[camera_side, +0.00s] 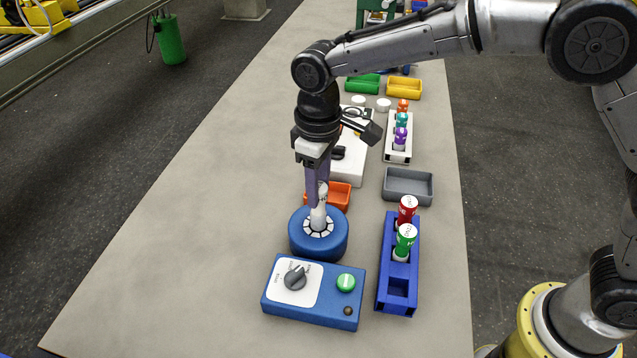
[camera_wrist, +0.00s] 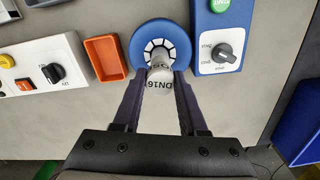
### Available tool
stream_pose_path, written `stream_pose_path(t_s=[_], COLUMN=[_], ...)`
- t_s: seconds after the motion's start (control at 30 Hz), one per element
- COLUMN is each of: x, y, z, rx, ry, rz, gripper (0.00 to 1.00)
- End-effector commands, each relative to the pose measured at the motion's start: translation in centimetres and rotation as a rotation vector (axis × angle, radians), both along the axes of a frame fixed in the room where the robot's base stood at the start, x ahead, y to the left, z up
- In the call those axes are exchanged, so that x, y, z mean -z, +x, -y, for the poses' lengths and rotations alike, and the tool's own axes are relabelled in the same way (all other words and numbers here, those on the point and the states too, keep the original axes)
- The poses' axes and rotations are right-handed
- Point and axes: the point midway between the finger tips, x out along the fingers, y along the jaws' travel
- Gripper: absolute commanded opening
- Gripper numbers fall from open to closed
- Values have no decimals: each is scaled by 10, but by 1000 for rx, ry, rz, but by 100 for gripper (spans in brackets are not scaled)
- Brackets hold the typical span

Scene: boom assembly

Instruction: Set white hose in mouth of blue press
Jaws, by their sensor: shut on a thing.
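The white hose (camera_side: 318,214), a short tube, is held between the long purple fingers of my gripper (camera_side: 318,185). In the wrist view my gripper (camera_wrist: 163,80) is shut on the hose (camera_wrist: 158,84), which carries dark "DN16" lettering. The blue press (camera_side: 318,248) is a round blue body with a ring of white jaw segments around its mouth. It also shows in the wrist view (camera_wrist: 138,38). The hose stands roughly upright, its lower end at the middle of the ring. I cannot tell how deep it sits, as the hose hides part of the mouth.
A blue control box (camera_side: 313,292) with a dial and green button is in front of the press. A blue rack (camera_side: 398,265) with red- and green-topped tubes is at right. An orange bin (camera_side: 336,195) is close behind; a grey bin (camera_side: 408,186) is farther right. The table's left is clear.

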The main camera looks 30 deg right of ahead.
Motion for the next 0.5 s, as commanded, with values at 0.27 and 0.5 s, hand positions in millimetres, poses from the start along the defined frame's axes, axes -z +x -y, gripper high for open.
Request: stream_pose_path(t_s=[0.27,0.5], x=[7,14], y=[0,0], z=[0,0], rx=[0,0], ry=[1,1], rz=[1,1], gripper=[0,0])
